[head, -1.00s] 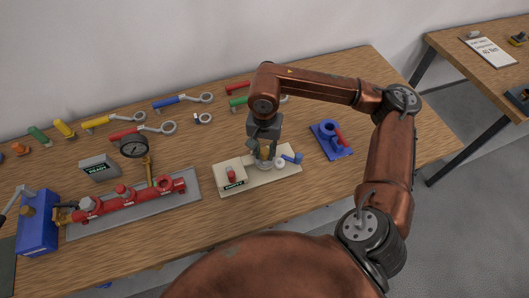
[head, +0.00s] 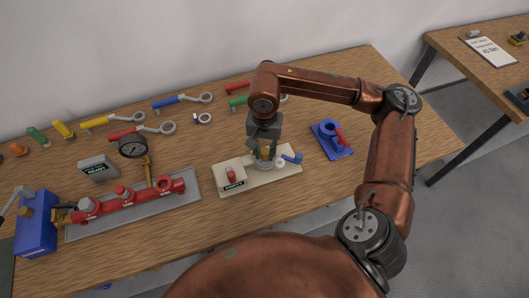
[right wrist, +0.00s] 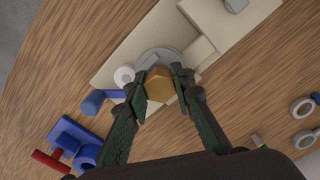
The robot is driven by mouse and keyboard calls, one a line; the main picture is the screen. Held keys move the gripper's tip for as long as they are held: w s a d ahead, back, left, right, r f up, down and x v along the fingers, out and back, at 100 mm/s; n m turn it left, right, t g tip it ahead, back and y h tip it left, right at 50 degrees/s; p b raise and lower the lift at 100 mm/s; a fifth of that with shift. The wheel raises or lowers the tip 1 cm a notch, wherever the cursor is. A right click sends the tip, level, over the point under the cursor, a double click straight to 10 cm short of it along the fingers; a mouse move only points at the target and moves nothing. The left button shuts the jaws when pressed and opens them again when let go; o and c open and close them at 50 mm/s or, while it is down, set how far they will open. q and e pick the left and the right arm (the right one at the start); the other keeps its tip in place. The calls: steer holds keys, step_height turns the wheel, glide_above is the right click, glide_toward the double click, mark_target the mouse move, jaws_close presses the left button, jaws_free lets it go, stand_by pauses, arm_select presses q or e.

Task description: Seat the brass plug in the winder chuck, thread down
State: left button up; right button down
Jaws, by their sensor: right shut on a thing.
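The brass plug (right wrist: 160,84) is a gold hex-headed piece, seen from above in the right wrist view. My right gripper (right wrist: 159,88) is shut on it, one dark green finger on each side. The winder chuck (right wrist: 157,56) is a grey round piece on the cream winder base (head: 285,180). In the head view my right gripper (head: 266,150) points down over the chuck (head: 263,165), with the plug partly hidden between the fingers. The plug's thread is hidden, so I cannot tell how deep it sits in the chuck. My left gripper is not in view.
The winder's blue-knobbed handle (head: 292,158) is close to the right of the gripper. A blue fixture with a red handle (head: 330,135) stands farther right. A red pipe manifold (head: 125,198) lies at left. Wrenches (head: 183,100) lie along the back.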

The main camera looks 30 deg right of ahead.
steer(key=shift+w+d+f, duration=0.1)
steer(key=shift+f, duration=0.55)
steer(key=c, duration=2)
jaws_free()
steer(key=o, duration=0.4)
steer(key=shift+w+d+f, duration=0.1)
steer(key=shift+w+d, duration=0.05)
steer(key=shift+w, duration=0.15)
steer(key=shift+d, duration=0.1)
steer(key=shift+r, duration=0.25)
